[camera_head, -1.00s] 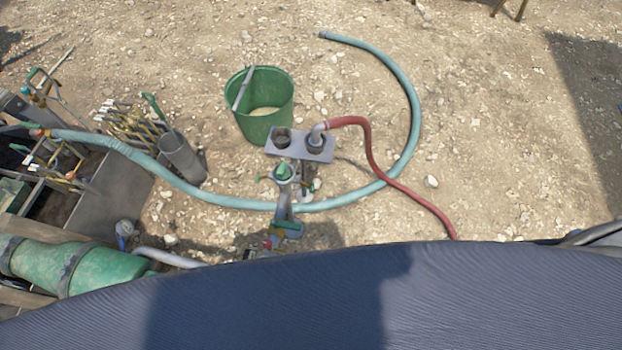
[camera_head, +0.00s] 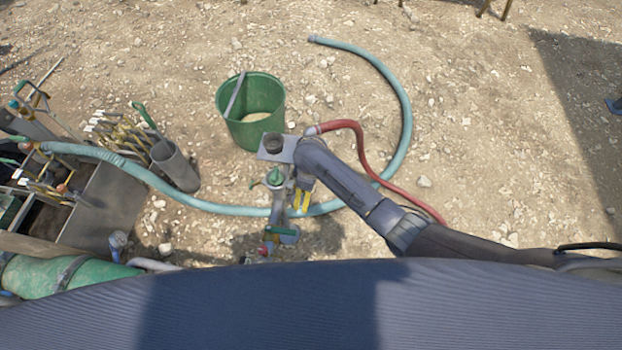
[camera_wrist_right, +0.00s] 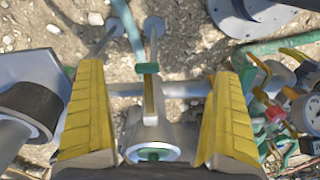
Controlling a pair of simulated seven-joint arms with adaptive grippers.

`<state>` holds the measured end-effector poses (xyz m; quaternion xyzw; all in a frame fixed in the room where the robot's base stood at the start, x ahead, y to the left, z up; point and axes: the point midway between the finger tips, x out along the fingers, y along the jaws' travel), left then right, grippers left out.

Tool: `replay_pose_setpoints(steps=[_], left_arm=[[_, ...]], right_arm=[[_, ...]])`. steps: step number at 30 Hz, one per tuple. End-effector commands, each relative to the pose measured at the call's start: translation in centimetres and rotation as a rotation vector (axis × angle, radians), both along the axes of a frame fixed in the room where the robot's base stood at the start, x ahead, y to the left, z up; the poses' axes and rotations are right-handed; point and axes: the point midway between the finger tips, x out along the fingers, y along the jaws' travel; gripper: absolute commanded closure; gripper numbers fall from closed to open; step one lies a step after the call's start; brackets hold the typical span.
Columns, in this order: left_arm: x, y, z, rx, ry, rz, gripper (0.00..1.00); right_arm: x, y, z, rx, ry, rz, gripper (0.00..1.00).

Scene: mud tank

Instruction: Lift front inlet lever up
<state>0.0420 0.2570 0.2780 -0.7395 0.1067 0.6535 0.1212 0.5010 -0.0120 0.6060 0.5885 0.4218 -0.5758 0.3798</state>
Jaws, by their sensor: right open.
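My right gripper (camera_head: 301,199) reaches in from the right in the head view, with its yellow fingers beside the green-topped pipe fitting (camera_head: 275,177). In the right wrist view the gripper (camera_wrist_right: 157,78) is open, its two yellow fingers wide apart. Between them is a thin upright lever-like part (camera_wrist_right: 149,98) with a green band (camera_wrist_right: 147,68), above a round metal fitting with a green centre (camera_wrist_right: 152,154). Neither finger visibly touches it. I cannot tell for sure whether this is the front inlet lever. My left gripper is not in view.
A green bucket (camera_head: 262,130) stands behind the pipework. Green and red handles (camera_wrist_right: 275,112) and a gauge crowd the right of the wrist view. Tool racks stand at left.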

Motion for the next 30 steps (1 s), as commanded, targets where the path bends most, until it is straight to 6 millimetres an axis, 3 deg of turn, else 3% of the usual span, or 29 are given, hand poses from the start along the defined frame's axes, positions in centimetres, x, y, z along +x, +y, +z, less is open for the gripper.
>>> replay_pose_setpoints(steps=[3,10,17,30], left_arm=[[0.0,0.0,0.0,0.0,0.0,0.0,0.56],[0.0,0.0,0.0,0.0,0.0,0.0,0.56],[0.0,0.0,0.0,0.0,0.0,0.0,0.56],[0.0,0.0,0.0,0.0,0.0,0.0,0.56]], right_arm=[[1.2,0.8,3.1,-0.029,-0.015,0.097,0.0],[1.8,1.2,5.1,-0.056,-0.023,0.174,0.0],[1.7,1.2,3.4,-0.059,-0.021,0.175,0.0],[1.8,1.1,-1.9,-0.059,-0.022,0.174,0.0]])
